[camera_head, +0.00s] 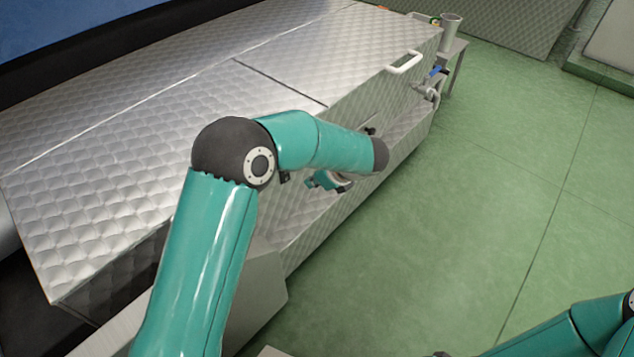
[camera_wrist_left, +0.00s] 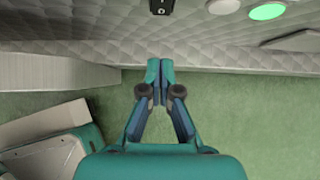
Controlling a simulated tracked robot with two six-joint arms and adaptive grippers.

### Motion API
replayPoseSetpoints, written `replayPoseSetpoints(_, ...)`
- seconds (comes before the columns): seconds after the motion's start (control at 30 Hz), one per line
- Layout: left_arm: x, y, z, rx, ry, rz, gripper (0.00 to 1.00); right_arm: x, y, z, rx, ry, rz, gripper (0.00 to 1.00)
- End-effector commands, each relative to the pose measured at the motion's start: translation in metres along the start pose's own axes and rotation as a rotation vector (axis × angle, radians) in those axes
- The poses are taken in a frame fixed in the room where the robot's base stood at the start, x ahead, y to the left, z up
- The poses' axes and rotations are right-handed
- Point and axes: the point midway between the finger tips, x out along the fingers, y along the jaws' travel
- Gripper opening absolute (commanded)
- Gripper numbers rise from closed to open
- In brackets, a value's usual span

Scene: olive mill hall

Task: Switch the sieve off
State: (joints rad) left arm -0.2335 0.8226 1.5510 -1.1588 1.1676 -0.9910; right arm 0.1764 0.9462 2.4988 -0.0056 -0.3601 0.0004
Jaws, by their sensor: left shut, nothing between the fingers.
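A large machine with quilted metal cladding (camera_head: 130,150), which I take to be the sieve, fills the left and middle of the head view. In the left wrist view, a black rocker switch (camera_wrist_left: 162,6) is at the top edge of the picture, on the quilted front panel. A lit green round button (camera_wrist_left: 267,11) and a pale round button (camera_wrist_left: 223,5) are to its right. My left gripper (camera_head: 328,181) is beside the machine's front, partly hidden by its own arm. In the wrist view its fingers (camera_wrist_left: 160,66) are shut and empty, in line below the switch. My right gripper is out of view.
A white handle (camera_head: 404,62) stands out at the far end of the machine. A blue-handled valve (camera_head: 437,71) and a metal cup (camera_head: 450,30) are beyond it. The green floor (camera_head: 480,210) to the right is clear. A pale box (camera_wrist_left: 55,72) is at left in the wrist view.

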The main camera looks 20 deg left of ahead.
Motion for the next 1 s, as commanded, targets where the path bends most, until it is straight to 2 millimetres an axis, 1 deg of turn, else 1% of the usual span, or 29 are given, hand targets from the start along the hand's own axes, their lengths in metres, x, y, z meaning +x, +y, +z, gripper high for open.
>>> replayPoseSetpoints(0.03, 0.015, 0.001, -0.003, -0.001, 0.001, 0.002, 0.0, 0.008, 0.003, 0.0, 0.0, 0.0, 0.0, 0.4)
replayPoseSetpoints(0.2, 0.051, 0.001, -0.003, -0.002, 0.002, 0.003, 0.0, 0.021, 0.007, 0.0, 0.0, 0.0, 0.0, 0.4)
replayPoseSetpoints(0.27, 0.062, 0.001, -0.003, -0.001, 0.002, 0.003, 0.0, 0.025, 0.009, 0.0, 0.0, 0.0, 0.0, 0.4)
replayPoseSetpoints(0.3, 0.066, 0.0, 0.003, -0.004, 0.002, 0.001, 0.0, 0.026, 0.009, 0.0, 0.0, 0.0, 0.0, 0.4)
replayPoseSetpoints(0.4, 0.075, 0.0, 0.014, -0.004, 0.002, 0.0, 0.0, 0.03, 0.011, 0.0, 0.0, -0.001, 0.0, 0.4)
replayPoseSetpoints(0.63, 0.084, 0.0, 0.026, -0.002, 0.002, -0.001, 0.0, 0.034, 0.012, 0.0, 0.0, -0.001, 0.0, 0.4)
replayPoseSetpoints(1.0, 0.084, -0.001, 0.026, 0.001, 0.0, -0.002, 0.0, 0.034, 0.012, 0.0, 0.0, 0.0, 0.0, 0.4)
